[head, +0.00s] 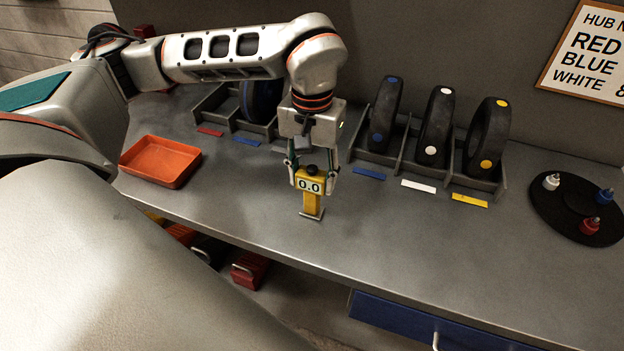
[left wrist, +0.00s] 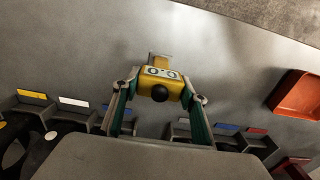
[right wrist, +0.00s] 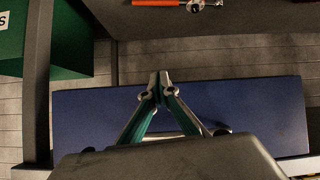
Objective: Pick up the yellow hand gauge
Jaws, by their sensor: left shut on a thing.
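The yellow hand gauge (head: 311,203) is upright over the grey bench, with a white face reading 0.0 and a dark knob on top. Its foot is at or just above the bench top; I cannot tell which. My left gripper (head: 315,180) comes down from above and is shut on the gauge's head, one finger on each side. In the left wrist view the gauge (left wrist: 161,88) sits between the two fingertips. My right gripper (right wrist: 158,80) is empty, its fingertips together, above a blue surface in the right wrist view.
An orange tray (head: 160,161) lies left on the bench (head: 400,235). Dark wheels, including a yellow-marked one (head: 488,135), stand in racks behind the gauge. A round black dish (head: 562,214) with several small coloured pieces is at right.

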